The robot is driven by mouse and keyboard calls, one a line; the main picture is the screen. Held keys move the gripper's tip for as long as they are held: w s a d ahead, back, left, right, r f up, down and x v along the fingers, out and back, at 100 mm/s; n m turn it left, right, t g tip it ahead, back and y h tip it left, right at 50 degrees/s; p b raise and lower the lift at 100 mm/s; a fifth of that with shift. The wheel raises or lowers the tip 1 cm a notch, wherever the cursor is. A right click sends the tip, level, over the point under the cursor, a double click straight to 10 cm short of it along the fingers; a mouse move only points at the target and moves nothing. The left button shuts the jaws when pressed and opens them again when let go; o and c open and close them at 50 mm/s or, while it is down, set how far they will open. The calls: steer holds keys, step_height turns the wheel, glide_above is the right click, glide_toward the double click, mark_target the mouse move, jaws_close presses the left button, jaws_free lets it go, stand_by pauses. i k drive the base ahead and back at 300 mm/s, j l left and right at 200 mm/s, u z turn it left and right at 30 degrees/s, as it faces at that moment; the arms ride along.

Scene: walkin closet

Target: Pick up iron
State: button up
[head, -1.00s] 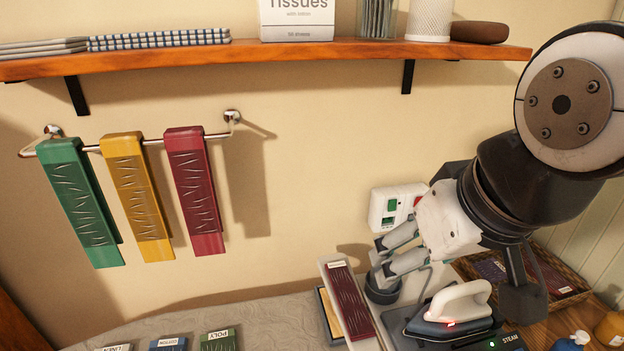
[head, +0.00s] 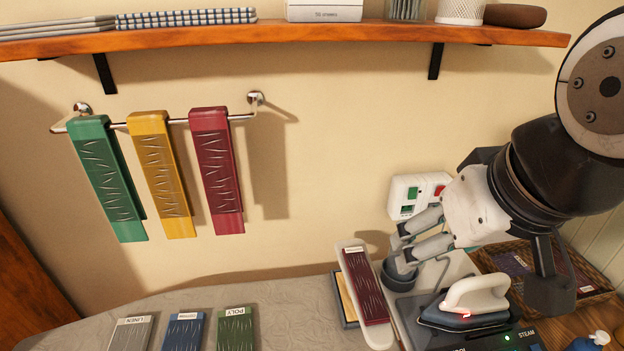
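The iron (head: 469,303) has a white handle and a dark body with a small red light. It rests on a dark base with a green light and the word STEAM, at the lower right of the head view. My gripper (head: 398,251) is up and to the left of the iron, over a small dark round cup (head: 399,278) and apart from the iron. Its two grey fingers point left, with a gap between them that looks empty. Whether a fingertip touches the cup cannot be told.
A white tray with a maroon textured strip (head: 366,287) lies left of the iron. A wall socket with switches (head: 412,195) is behind my gripper. A wicker basket (head: 590,285) stands at the right. Labelled swatches (head: 184,331) lie on the grey padded surface (head: 290,300). A wooden shelf (head: 300,37) runs above.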

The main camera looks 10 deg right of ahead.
mark_target(477, 303)
steer(key=j+z, duration=0.4)
steer(key=k+j+z, duration=0.15)
steer(key=z, duration=0.25)
steer(key=k+j+z, duration=0.15)
steer(key=z, duration=0.25)
